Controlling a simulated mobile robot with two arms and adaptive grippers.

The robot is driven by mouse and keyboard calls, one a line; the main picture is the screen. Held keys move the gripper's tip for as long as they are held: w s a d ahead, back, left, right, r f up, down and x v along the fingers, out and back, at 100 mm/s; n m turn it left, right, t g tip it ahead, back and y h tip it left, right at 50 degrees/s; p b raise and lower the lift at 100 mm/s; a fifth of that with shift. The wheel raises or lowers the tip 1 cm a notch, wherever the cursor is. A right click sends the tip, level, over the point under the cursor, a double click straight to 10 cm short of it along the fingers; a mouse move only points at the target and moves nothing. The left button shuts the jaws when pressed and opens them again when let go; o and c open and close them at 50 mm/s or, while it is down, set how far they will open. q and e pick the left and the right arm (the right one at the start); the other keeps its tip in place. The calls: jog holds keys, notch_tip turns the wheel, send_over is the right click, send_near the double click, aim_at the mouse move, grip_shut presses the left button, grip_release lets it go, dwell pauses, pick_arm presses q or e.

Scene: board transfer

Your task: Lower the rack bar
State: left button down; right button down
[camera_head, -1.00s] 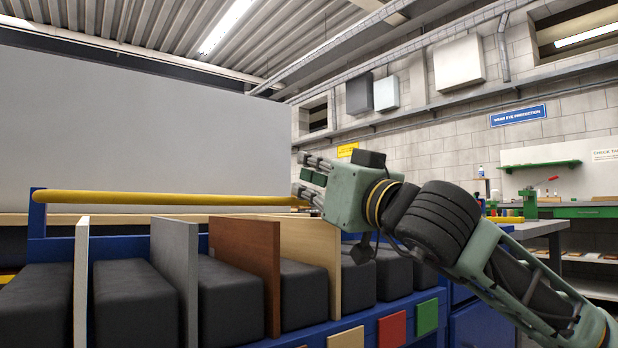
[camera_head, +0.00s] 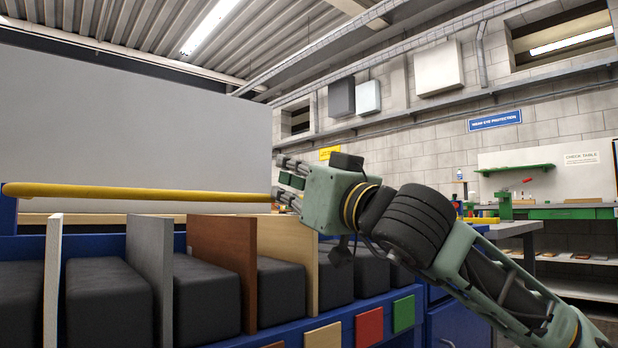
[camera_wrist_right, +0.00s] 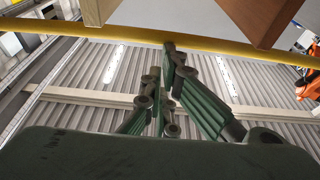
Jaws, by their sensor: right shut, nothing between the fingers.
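The yellow rack bar (camera_head: 140,194) runs level across the front of the blue rack, above the upright boards, in the head view. It also crosses the top of the right wrist view (camera_wrist_right: 120,33). My right gripper (camera_head: 280,184) is at the bar's right end, which it partly hides. Its fingers are shut and empty. In the right wrist view the fingertips (camera_wrist_right: 169,48) are close to the bar; I cannot tell if they touch it. My left gripper is not in view.
Upright boards, white (camera_head: 53,270), grey (camera_head: 149,270), brown (camera_head: 226,265) and pale wood (camera_head: 290,250), stand between black padded blocks (camera_head: 110,300). A large grey panel (camera_head: 140,130) is behind. A green-topped workbench (camera_head: 565,212) stands at the far right.

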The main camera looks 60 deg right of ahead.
notch_tip(320, 180, up, 4)
jog(key=s+p, duration=0.1)
jog(key=p, duration=0.2)
jog(key=s+a+f+b, duration=0.2)
jog(key=s+f, duration=0.3)
jog(key=s, duration=0.3)
jog(key=shift+a+f, duration=0.15)
jog(key=shift+a, duration=0.2)
jog(key=shift+s, duration=0.15)
